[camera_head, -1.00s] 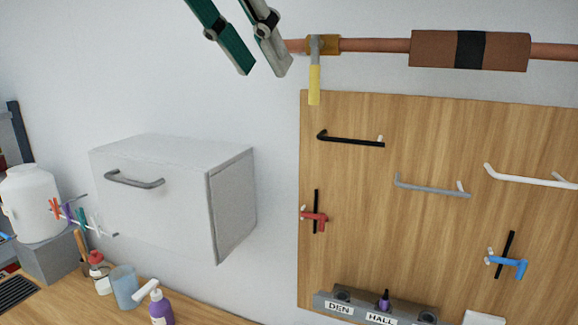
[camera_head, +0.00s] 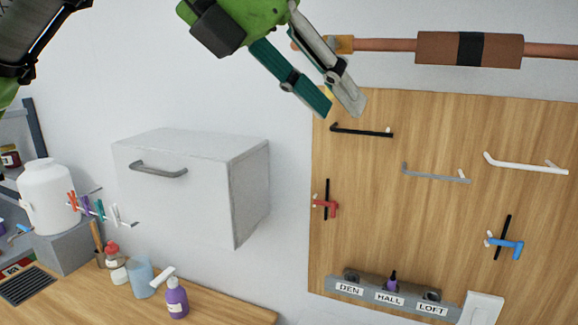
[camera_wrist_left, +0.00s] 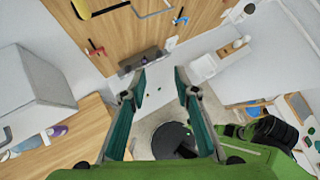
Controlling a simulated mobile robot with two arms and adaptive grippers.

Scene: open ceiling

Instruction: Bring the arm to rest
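My left gripper (camera_head: 340,108) reaches in from the top of the head view, green with one teal and one grey finger showing. It is in front of the wall by the upper left corner of the wooden board (camera_head: 450,205) and covers most of the yellow-handled valve on the copper pipe. In the left wrist view its fingers (camera_wrist_left: 158,75) are spread with nothing between them. I cannot tell its distance from the board. My right gripper is not in view.
The copper pipe (camera_head: 385,46) runs along the wall above the board. A white cabinet (camera_head: 175,190) hangs left. The board carries black, grey and white rails and labelled holders (camera_head: 390,293).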

